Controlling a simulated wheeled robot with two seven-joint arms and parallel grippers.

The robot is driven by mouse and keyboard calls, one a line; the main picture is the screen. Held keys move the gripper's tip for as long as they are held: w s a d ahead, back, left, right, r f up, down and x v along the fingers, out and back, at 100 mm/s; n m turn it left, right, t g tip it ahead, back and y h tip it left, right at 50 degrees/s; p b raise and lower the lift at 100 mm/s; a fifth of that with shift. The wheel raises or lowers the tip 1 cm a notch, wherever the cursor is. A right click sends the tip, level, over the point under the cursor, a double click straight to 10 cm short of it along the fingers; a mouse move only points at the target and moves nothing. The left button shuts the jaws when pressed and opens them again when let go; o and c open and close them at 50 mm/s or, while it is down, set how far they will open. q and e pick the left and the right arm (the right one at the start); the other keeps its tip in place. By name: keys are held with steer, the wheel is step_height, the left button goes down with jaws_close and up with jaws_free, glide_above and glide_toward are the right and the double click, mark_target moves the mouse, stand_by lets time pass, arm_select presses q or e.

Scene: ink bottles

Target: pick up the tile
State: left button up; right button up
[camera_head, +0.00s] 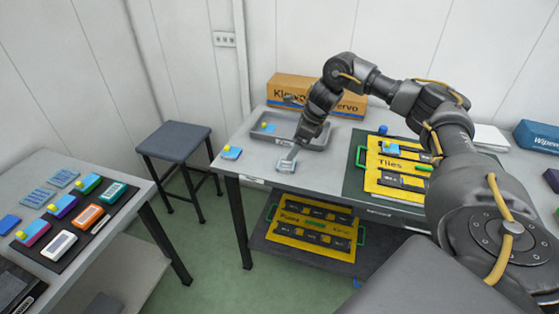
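A light blue tile with a yellow knob (231,153) lies on the grey table near its left front corner. A similar blue piece with a yellow knob (266,128) lies in the grey tray (312,142). Another blue piece (391,149) sits on the yellow board marked "Tiles" (372,173). My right gripper (287,164) points down at the table's front edge, to the right of the left-corner tile and apart from it. A small pale shape shows at its fingertips; I cannot tell whether it is a held piece or the fingers. My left gripper is out of view.
A cardboard box (292,88) stands behind the tray. A second yellow board (314,228) lies on the lower shelf. A stool (174,142) stands left of the table. The left table (128,172) bears several coloured pieces. A blue case (538,136) lies at the right.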

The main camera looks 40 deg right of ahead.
mark_target(287, 164)
steer(key=shift+w+d+f+p, duration=0.2)
steer(key=shift+d+f, duration=0.05)
steer(key=shift+f, duration=0.4)
steer(key=shift+w+d+f+p, duration=0.15)
steer(key=shift+w+d+f, duration=0.05)
steer(key=shift+f, duration=0.4)
steer(key=shift+w+a+f, duration=0.1)
steer(key=shift+w+f, duration=0.05)
steer(key=shift+f, duration=0.5)
steer(key=p+x, duration=0.2)
steer(key=x, duration=0.3)
steer(key=shift+f, duration=0.1)
steer(key=shift+d, duration=0.25)
steer(key=c, duration=1.1)
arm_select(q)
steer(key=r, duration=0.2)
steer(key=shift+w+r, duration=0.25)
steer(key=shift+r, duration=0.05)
